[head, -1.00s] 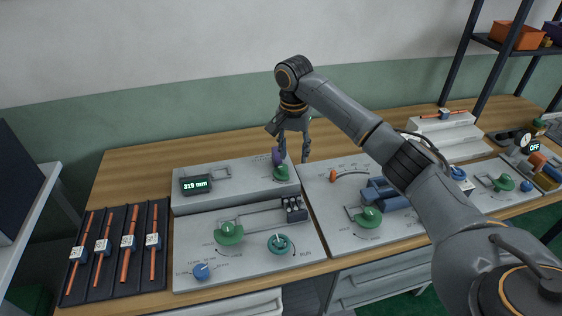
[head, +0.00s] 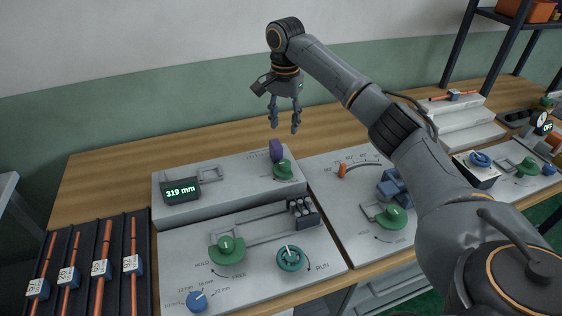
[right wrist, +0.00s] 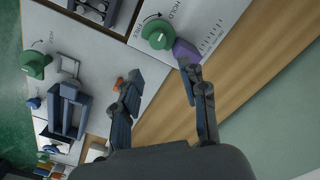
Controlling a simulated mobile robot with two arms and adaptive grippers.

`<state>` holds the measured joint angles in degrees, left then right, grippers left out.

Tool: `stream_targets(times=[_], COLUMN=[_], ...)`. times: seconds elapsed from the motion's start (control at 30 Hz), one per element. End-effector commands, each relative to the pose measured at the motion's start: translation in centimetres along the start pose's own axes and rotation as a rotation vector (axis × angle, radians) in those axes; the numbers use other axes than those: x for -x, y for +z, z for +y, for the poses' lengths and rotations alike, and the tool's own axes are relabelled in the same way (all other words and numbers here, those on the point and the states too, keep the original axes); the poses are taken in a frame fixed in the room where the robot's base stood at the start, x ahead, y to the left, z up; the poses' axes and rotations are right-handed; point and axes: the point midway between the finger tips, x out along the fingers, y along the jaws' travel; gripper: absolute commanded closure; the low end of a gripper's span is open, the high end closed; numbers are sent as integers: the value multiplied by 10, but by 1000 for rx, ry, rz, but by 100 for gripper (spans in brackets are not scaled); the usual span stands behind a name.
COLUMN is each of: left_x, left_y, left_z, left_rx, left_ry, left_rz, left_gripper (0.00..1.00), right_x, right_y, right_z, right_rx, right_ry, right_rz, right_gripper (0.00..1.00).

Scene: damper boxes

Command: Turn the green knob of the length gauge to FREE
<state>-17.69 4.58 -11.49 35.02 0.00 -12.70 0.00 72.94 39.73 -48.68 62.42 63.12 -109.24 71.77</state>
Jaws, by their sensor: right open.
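The length gauge (head: 225,192) is a long grey box at the back left of the panel, with a display reading 319 mm. Its green knob (head: 283,168) is at the box's right end, beside a purple block (head: 276,150). In the right wrist view, the green knob (right wrist: 158,34) has a white mark and lies near the words HOLD and FREE; I cannot tell which it points to. My right gripper (head: 284,128) is open and empty, above and behind the knob, apart from it. In its wrist view, the right gripper (right wrist: 159,78) has one fingertip appearing near the purple block. My left gripper is not in view.
The lower-left panel carries another green knob (head: 227,250), a teal dial (head: 290,258) and a blue knob (head: 197,301). A black rack (head: 88,270) of orange rods stands at the left. The wooden bench behind the gauge is clear.

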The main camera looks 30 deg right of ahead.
Motion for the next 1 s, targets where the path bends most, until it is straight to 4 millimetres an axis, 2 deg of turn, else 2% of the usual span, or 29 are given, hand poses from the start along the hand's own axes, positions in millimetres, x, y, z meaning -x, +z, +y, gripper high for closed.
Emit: stream_targets(times=[0.23,0.6,0.8,1.0], left_x=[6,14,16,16], left_y=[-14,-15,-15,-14], left_z=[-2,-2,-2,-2], left_rx=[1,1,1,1], left_ry=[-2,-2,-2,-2], left_rz=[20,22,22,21], left_gripper=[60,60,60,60], right_x=[-38,-111,-130,-134], right_y=[0,1,0,0], right_z=[2,2,1,1], right_rx=[0,0,0,0], right_ry=[6,4,1,0], right_rz=[-2,-1,0,1], right_gripper=[57,57,57,57])
